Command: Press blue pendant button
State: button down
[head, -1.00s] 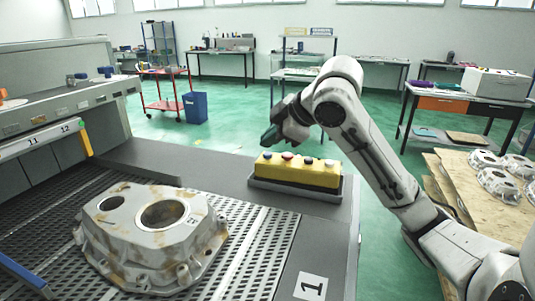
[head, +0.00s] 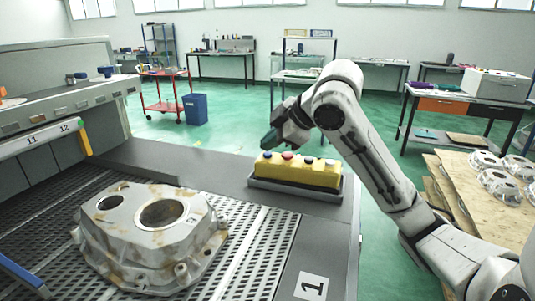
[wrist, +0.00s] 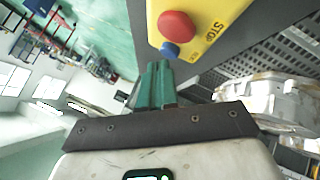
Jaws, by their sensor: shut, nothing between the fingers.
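The yellow pendant box (head: 298,173) lies in a dark tray at the edge of the grey bench. Its row of buttons has the blue button (head: 267,155) at the left end, beside the red button (head: 287,156). My gripper (head: 268,142) is above the box's left end, green fingers pointing down. In the wrist view the green fingers (wrist: 157,66) are together and empty. The blue button (wrist: 169,50) shows just beyond the fingertips, slightly to the right. The larger red button (wrist: 177,25) is behind it, near STOP lettering. Contact with the blue button cannot be told.
A large stained aluminium casting (head: 150,235) sits on the perforated bench to the left of the box. More castings (head: 500,182) lie on a wooden pallet at right. A blue bin (head: 195,108) and red cart (head: 165,90) stand behind on open green floor.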

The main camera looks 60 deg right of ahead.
aim_at(270, 155)
jog(key=shift+f+b, duration=0.3)
jog(key=shift+f, duration=0.1)
dwell(0.3)
jog(key=shift+r+p, duration=0.75)
jog(key=shift+r, duration=0.15)
jog(key=shift+r+p, duration=2.15)
jog(key=shift+r, duration=0.35)
